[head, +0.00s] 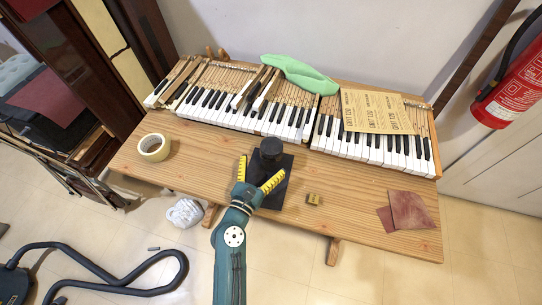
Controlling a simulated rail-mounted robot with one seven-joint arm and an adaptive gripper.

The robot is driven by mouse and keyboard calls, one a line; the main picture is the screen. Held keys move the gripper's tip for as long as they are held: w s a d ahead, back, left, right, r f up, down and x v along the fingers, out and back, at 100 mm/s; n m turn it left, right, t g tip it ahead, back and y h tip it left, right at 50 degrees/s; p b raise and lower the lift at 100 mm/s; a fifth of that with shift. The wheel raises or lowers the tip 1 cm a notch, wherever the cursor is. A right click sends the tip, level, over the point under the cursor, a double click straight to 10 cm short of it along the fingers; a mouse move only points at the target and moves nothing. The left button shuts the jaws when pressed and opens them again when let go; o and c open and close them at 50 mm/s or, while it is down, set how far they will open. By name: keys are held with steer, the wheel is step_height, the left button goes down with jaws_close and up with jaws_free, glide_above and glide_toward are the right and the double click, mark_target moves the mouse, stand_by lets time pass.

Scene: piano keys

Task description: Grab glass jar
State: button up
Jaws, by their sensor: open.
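A dark, round, jar-like object (271,149) with a black top stands on the wooden table, just in front of the piano keys. It is the only thing here that resembles the jar, and I cannot make out clear glass. It stands at the far edge of a flat black piece (272,204). My gripper (263,166) reaches in from the front edge with its two yellow-marked fingers spread apart. The dark object is just beyond and between the fingertips. I cannot tell whether they touch it.
Piano keys (228,112) line the back, with a green cloth (298,74) and sandpaper sheets (376,111) on top. A tape roll (154,147) lies left. A small brass-coloured block (313,199) and brown sandpaper (411,211) lie right. The table between them is bare.

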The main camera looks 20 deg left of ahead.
mark_target(272, 151)
steer(key=w, duration=0.2)
steer(key=w+b, duration=0.1)
steer(key=w, duration=0.2)
steer(key=shift+w+d+r, duration=0.25)
steer(key=shift+w+r, duration=0.05)
steer(key=shift+w, duration=0.05)
steer(key=shift+s, duration=0.1)
